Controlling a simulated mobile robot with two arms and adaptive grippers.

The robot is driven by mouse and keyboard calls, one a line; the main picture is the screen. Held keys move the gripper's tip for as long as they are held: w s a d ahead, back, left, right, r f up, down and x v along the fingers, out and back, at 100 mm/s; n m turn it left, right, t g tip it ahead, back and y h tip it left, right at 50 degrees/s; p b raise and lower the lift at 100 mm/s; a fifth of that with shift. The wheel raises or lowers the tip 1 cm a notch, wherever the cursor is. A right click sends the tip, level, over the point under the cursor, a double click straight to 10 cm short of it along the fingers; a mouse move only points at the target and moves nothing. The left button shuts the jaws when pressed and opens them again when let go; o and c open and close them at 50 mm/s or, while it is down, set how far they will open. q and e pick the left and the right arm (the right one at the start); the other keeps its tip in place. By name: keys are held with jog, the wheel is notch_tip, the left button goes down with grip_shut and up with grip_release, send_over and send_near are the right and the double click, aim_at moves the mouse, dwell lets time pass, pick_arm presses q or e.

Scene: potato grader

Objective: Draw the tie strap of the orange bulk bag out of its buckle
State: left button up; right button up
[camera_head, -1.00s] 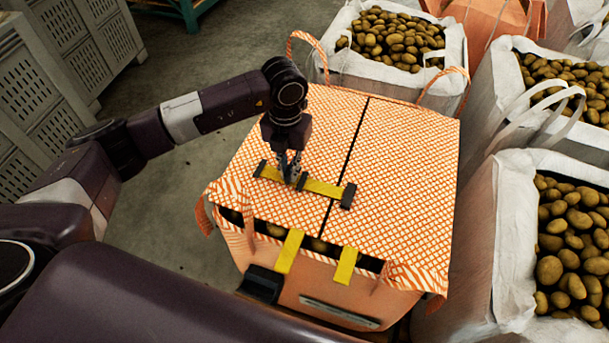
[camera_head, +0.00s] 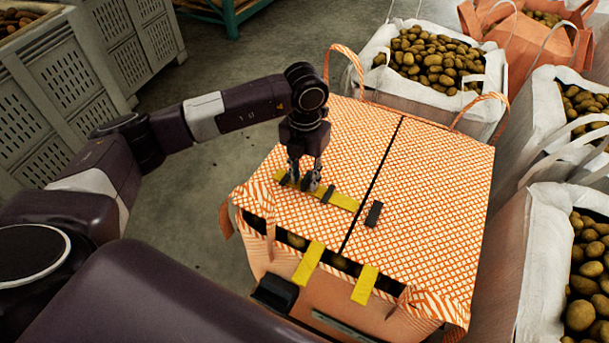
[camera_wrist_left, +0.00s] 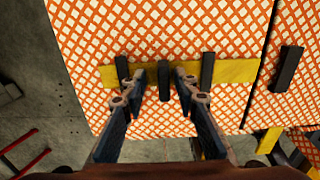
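The yellow tie strap (camera_head: 343,201) lies flat on the orange-and-white checked lid of the orange bulk bag (camera_head: 430,200). Its right end stops short of the black buckle (camera_head: 373,213), with a narrow strip of lid between them; the gap also shows in the left wrist view, left of the buckle (camera_wrist_left: 286,68). My left gripper (camera_head: 306,184) is over the strap's left half. In the left wrist view its fingers (camera_wrist_left: 160,78) are spread, one on each side of a black tab (camera_wrist_left: 164,80), with visible gaps. Black bands (camera_wrist_left: 207,70) cross the strap. My right gripper is not in view.
Two yellow straps (camera_head: 309,263) (camera_head: 364,285) hang over the bag's front edge. White bags of potatoes (camera_head: 430,90) (camera_head: 545,250) stand behind and to the right. Grey slatted crates (camera_head: 60,95) stand at the back left. Bare floor lies left of the bag.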

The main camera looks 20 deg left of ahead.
pick_arm(q)
notch_tip(320, 180, up, 12)
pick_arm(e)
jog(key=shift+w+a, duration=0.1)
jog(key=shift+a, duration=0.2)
pick_arm(q)
jog(key=shift+f, duration=0.1)
dwell(0.4)
